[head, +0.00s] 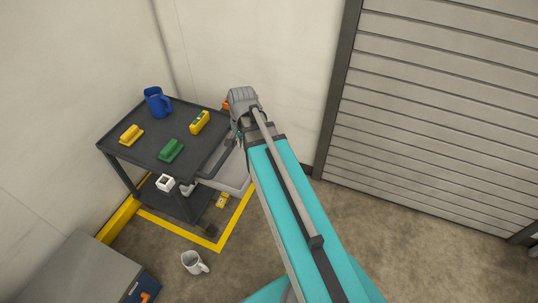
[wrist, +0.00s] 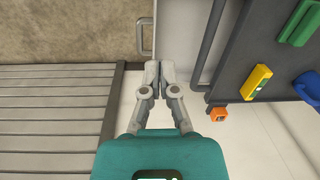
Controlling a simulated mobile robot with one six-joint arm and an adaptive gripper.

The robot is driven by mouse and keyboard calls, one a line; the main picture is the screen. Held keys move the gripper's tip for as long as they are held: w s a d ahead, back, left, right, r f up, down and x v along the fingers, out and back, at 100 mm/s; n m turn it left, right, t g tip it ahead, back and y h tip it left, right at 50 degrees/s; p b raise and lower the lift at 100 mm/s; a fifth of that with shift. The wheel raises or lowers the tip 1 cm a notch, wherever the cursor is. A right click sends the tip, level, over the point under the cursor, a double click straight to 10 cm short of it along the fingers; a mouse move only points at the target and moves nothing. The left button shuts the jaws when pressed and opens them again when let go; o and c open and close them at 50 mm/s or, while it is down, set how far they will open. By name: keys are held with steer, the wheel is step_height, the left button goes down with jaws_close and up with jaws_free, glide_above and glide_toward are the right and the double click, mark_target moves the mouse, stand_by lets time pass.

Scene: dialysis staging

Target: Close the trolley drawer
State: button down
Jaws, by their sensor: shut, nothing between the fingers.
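The dark grey trolley (head: 148,152) stands at the left in the head view, and its top shows at the right in the wrist view (wrist: 243,55). Its light grey drawer (head: 235,177) is open, sticking out from the trolley's right side. In the wrist view the pale drawer (wrist: 181,28) lies beyond my fingers, with a grey loop handle (wrist: 147,37) on its left face. My gripper (wrist: 160,66) is shut and empty, its fingertips overlapping the drawer's near end in the picture. I cannot tell whether they touch. In the head view my arm hides the fingertips.
A white mug (head: 193,262) lies on the floor. A slatted shutter (head: 430,110) stands at right.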

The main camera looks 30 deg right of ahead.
steer(key=w+d+f+m+b, duration=0.4)
steer(key=d+f+m+b, duration=0.3)
steer(key=d+m, duration=0.2)
steer(key=w+d+f+m+t+y+b, duration=0.1)
steer(key=w+d+f+m+b, duration=0.2)
steer(key=d+f+m+b, duration=0.4)
steer(key=d+f+m, duration=0.1)
steer(key=d+m, duration=0.2)
steer(key=d, duration=0.3)
steer(key=shift+w+d+f+t, duration=0.25)
steer(key=shift+w+d+t, duration=0.05)
steer(key=shift+w, duration=0.1)
steer(key=shift+f+b, duration=0.15)
steer(key=shift+b, duration=0.25)
steer(key=w+a+f+b, duration=0.4)
steer(key=w+f+b, duration=0.1)
steer(key=f+b, duration=0.4)
steer(key=shift+f, duration=0.2)
steer(key=shift+w+d, duration=0.1)
steer(key=shift+w, duration=0.1)
